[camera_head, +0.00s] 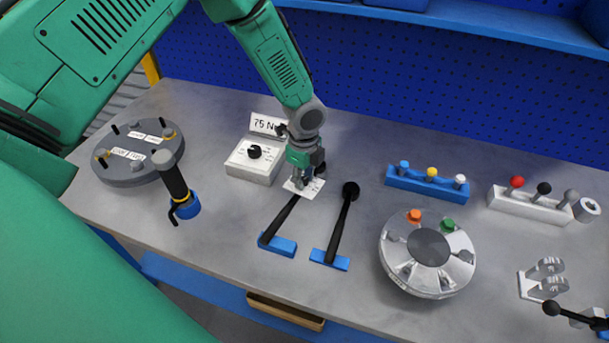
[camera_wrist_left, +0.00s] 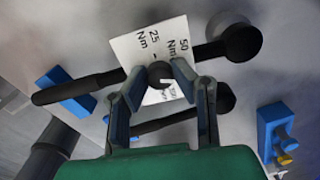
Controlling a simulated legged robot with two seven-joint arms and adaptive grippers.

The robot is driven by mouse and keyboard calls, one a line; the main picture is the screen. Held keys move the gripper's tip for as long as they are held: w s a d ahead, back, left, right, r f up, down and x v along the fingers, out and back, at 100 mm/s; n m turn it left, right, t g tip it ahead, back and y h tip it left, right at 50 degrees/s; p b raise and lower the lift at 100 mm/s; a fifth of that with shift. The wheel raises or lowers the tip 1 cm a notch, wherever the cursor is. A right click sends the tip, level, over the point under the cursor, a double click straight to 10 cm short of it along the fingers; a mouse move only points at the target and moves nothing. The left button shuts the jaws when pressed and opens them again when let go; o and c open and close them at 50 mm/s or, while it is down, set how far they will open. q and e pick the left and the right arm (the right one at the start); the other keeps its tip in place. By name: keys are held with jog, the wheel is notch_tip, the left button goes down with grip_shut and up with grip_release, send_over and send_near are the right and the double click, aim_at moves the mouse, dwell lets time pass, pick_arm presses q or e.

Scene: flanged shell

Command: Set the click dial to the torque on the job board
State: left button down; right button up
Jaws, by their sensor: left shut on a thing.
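The click dial's white face plate (camera_head: 314,188) lies on the bench under my left gripper (camera_head: 303,172). In the left wrist view the plate (camera_wrist_left: 128,48) reads "25 Nm" and "50 Nm"; a further label is partly hidden by my fingers. My left gripper (camera_wrist_left: 162,80) is shut on the round dark dial knob (camera_wrist_left: 159,72) at the plate's middle. Where the knob points is hard to tell. The job board (camera_head: 266,124), a white sign, stands behind and reads "75 N", its right end hidden by my arm. My right gripper is not in view.
A white box with a black knob (camera_head: 250,168) stands left of my gripper. Two black-handled tools with blue blocks (camera_head: 282,245) (camera_head: 329,260) lie close in front. A round silver flanged part (camera_head: 428,280) is at right, a grey disc (camera_head: 140,170) at left.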

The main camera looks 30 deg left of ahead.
aim_at(304, 179)
pick_arm(q)
jog(key=shift+m, duration=0.8)
jog(key=c, duration=1.3)
grip_release()
jog(key=shift+c, duration=0.2)
jog(key=shift+r, duration=0.2)
notch_tip(304, 179, up, 11)
jog(key=shift+r, duration=0.2)
